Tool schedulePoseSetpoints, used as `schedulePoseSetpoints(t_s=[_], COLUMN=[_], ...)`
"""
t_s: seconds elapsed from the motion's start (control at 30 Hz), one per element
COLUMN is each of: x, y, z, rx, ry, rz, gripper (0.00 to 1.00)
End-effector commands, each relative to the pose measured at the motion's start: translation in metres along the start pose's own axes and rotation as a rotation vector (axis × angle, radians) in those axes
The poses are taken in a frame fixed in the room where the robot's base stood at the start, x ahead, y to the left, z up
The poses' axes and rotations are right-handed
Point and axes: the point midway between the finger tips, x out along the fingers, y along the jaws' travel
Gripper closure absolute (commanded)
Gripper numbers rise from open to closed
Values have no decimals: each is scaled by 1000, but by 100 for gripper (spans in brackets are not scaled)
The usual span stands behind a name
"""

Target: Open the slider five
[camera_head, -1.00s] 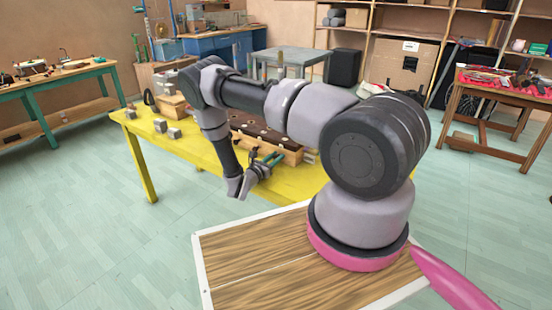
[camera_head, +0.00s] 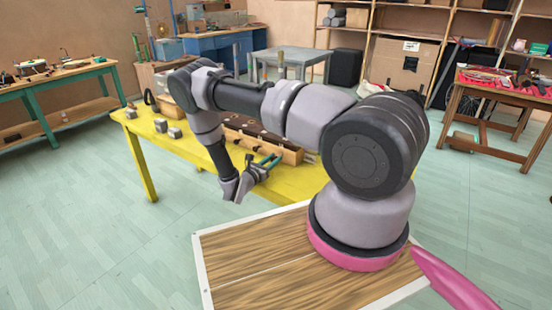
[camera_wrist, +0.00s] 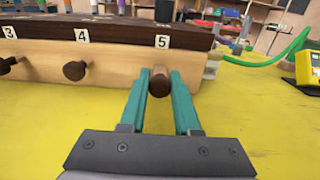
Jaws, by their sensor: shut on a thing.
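The wooden instrument (camera_wrist: 110,62) has a pale front, a dark top and a row of dark round knobs under number labels. The knob of slider five (camera_wrist: 159,83) sits below the label 5 (camera_wrist: 162,41) near the right end. My gripper (camera_wrist: 160,74) has its teal fingers on either side of this knob, shut on it. How far slider five stands out from the front cannot be told. The knob under label 4 (camera_wrist: 75,70) is free to the left. In the head view the instrument (camera_head: 290,153) lies on the yellow table, with my gripper (camera_head: 273,161) at its near side.
The yellow table (camera_head: 300,185) has bare room in front of the instrument. Small grey blocks (camera_head: 174,132) lie at its left. In the wrist view, a yellow device (camera_wrist: 308,68) and a green cable (camera_wrist: 265,60) are on the right.

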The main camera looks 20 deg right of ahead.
Motion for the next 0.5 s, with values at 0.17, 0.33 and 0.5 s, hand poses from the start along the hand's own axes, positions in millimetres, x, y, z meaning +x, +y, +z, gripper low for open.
schedulePoseSetpoints(t_s=[0.17,0.33,0.5], x=[-9,-8,-8], y=[2,1,1], z=[0,0,0], rx=[1,1,1], ry=[1,1,1], rz=[3,3,2], gripper=[100,100,40])
